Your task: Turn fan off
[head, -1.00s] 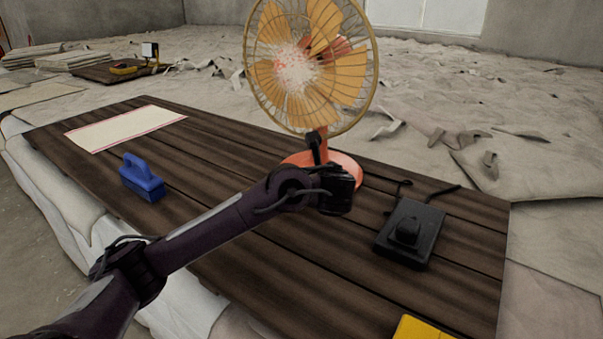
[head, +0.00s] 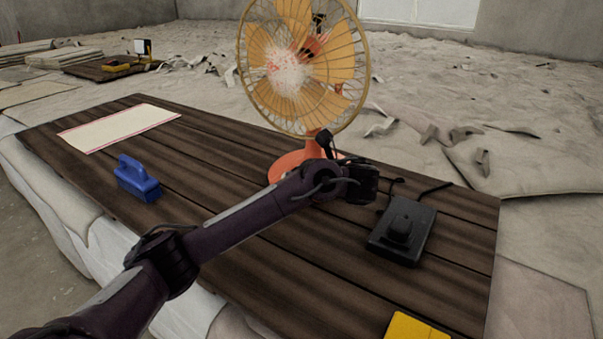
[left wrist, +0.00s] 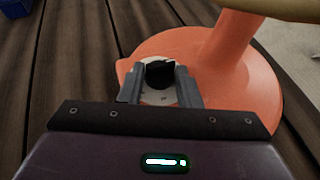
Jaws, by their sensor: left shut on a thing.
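An orange fan (head: 303,70) with a wire cage stands on a dark wooden table. Its round orange base (head: 285,165) is partly hidden by my left arm. In the left wrist view the base (left wrist: 245,95) carries a black knob (left wrist: 159,74) on a pale round dial (left wrist: 157,98). My left gripper (left wrist: 160,80) is over the base, its two grey fingers on either side of the knob and shut on it. In the head view my left gripper (head: 362,183) appears beside the base, its fingertips hidden. My right gripper is not in view.
A black box (head: 402,230) with a cable lies right of the gripper. A yellow object (head: 415,327) is at the table's front edge. A blue brush-like block (head: 138,178) and a pale mat (head: 120,128) lie on the left. The table (head: 200,160) between them is clear.

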